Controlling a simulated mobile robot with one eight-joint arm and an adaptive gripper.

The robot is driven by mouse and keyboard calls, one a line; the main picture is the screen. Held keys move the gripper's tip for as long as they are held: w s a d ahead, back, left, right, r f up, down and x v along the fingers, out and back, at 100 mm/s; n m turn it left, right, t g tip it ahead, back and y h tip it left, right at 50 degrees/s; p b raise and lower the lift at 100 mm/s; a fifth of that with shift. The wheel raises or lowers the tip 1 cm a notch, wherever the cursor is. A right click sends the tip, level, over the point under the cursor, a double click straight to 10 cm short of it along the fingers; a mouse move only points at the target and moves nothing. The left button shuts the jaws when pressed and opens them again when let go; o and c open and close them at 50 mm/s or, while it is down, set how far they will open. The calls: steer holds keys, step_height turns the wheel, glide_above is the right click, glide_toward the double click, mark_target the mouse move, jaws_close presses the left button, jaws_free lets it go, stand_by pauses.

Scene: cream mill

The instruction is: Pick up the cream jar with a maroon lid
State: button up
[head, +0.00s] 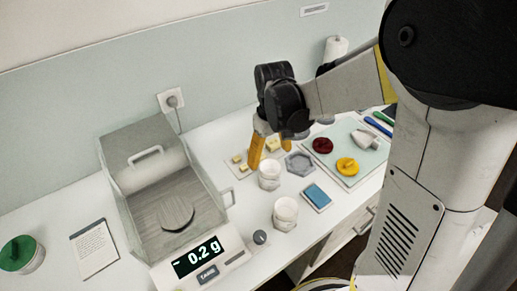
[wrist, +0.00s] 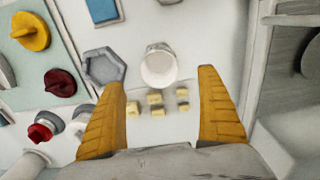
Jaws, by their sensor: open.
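A white jar with a dark red lid (wrist: 44,126) shows at the lower left of the wrist view, left of my left finger. I cannot make out either in the head view, where my arm covers that area. A loose maroon lid (head: 323,146) lies on the pale mat and also shows in the wrist view (wrist: 61,83). My gripper (head: 270,158) is open and empty, above the table. An open white jar (wrist: 158,67) shows between its fingertips.
A second open jar (head: 286,212) stands nearer the front. A hexagonal dish (head: 300,164), blue block (head: 316,196) and yellow lid (head: 347,166) are nearby. A balance (head: 208,258) reading 0.2 g, a notepad (head: 94,248) and a green-lidded jar (head: 20,254) fill the left.

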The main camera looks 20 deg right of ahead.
mark_target(270, 177)
step_height(270, 177, down, 11)
steer(key=b, duration=0.4)
steer(key=shift+d+r, duration=0.1)
steer(key=shift+r, duration=0.05)
steer(key=shift+s, duration=0.1)
steer(key=c, duration=1.2)
